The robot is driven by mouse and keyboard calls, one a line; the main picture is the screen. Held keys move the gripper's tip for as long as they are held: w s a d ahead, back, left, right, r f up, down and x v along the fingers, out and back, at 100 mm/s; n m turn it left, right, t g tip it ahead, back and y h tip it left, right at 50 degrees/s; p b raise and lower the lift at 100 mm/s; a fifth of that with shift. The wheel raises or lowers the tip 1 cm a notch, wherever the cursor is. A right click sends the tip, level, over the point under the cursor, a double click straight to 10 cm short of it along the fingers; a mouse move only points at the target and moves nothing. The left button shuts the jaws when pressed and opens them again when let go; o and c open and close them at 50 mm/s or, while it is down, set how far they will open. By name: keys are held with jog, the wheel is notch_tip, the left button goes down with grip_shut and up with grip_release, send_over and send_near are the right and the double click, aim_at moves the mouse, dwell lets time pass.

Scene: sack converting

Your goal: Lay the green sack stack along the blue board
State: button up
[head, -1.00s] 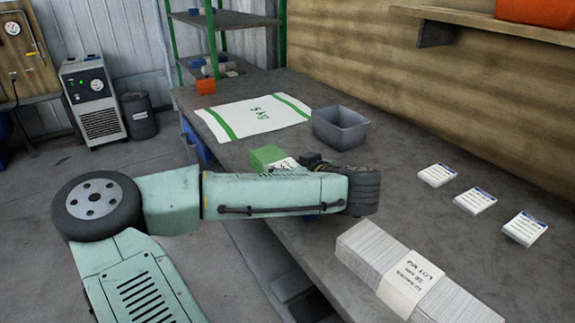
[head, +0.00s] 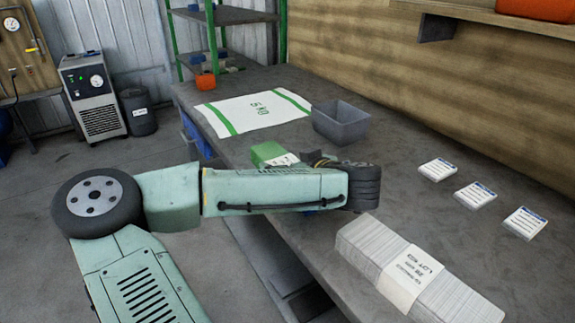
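The green sack stack (head: 268,152), with a white band or label on its right part, shows just behind my forearm on the grey bench. My arm hides its lower side, so I cannot tell whether it rests on the bench or is held. My gripper (head: 318,159) shows only as a dark piece at the stack's right, beside my wrist. Its fingers are hidden. No blue board is clearly visible. A small blue patch (head: 311,212) peeks out below my forearm, and I cannot tell what it belongs to.
A flat white sack with green stripes (head: 252,112) and a grey bin (head: 341,123) lie beyond the stack. White label pads (head: 475,195) lie at the right. A banded white paper stack (head: 412,274) lies at the near edge. The bench (head: 440,235) between is clear.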

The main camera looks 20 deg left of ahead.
jog(key=shift+r+p, duration=0.3)
jog(key=shift+p, duration=0.1)
jog(key=b+v, duration=0.3)
jog(key=v, duration=0.9)
